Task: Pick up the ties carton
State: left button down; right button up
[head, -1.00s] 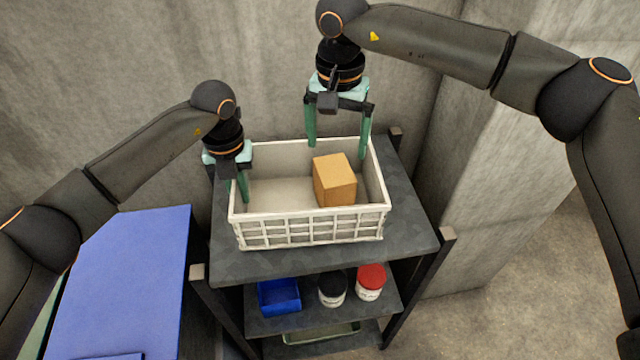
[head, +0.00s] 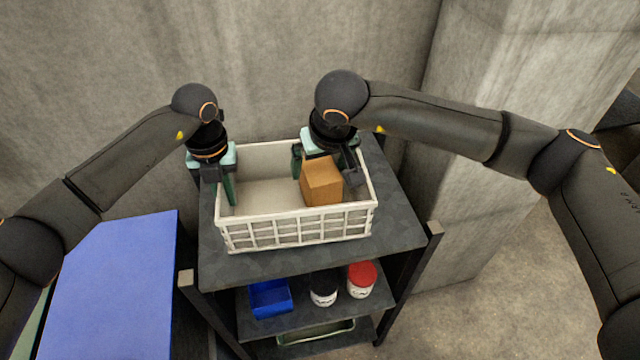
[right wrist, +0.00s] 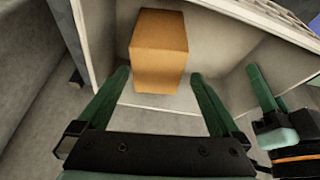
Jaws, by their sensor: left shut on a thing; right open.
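The ties carton, seen as a plain tan box (head: 321,182), stands inside the white crate (head: 298,230), toward its right end. It also shows in the right wrist view (right wrist: 158,52). My right gripper (head: 322,166) is low in the crate at the carton's far side. In the right wrist view its open fingers (right wrist: 160,76) point toward the carton, one to each side, with nothing held between them. Contact with the carton cannot be made out. My left gripper (head: 229,190) is shut on the crate's left wall; its fingertips are partly hidden.
The crate stands on the dark top of a shelf rack (head: 275,262), near the wall. A blue bin (head: 270,298), a dark-lidded jar (head: 324,289) and a red-lidded jar (head: 361,279) sit on the shelf below. A blue surface (head: 115,285) lies at left. The crate's left half is empty.

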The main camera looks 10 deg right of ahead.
jog(key=shift+x, duration=3.05)
jog(key=shift+d, duration=0.2)
jog(key=shift+c, duration=0.4)
jog(key=shift+w+r, duration=0.1)
jog(key=c, duration=1.5)
jog(key=shift+o, duration=0.2)
notch_tip(320, 180, up, 10)
jog(key=shift+r, duration=0.1)
pick_arm(q)
jog(key=c, duration=0.9)
grip_release()
jog(key=shift+o, duration=0.2)
jog(key=shift+r, duration=0.1)
